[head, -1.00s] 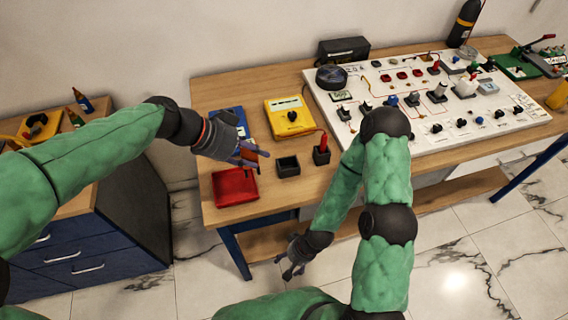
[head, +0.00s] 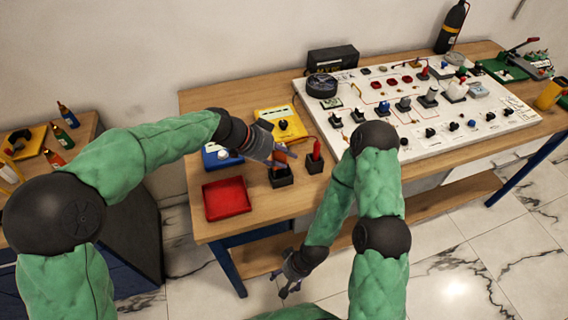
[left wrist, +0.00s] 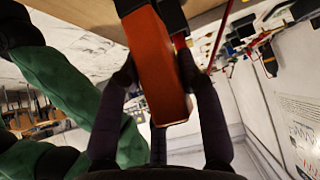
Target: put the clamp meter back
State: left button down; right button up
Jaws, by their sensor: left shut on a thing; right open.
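The clamp meter is the orange-red block (left wrist: 163,75) between my left fingers in the left wrist view. In the head view its orange side (head: 280,151) shows just above a square black holder (head: 282,179). My left gripper (head: 277,161) is shut on it, over the holder's opening. The fingers hide part of the meter, and I cannot tell how far its lower end is inside the holder. My right gripper (head: 287,284) is open and empty, low in front of the table edge.
A second black holder with a red probe (head: 316,151) stands close on the right. A red tray (head: 227,198) is at the left front. A blue meter (head: 221,156) and a yellow meter (head: 280,124) lie behind.

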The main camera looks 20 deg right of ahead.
aim_at(284, 162)
pick_arm(q)
jog(key=f, duration=0.1)
jog(key=f+b, duration=0.1)
jog(key=f, duration=0.2)
jog(key=shift+w+d+b, duration=0.2)
jog(key=shift+d+b, duration=0.05)
jog(key=shift+b, duration=0.05)
jog(key=shift+r, duration=0.15)
jog(key=c, duration=0.8)
grip_release()
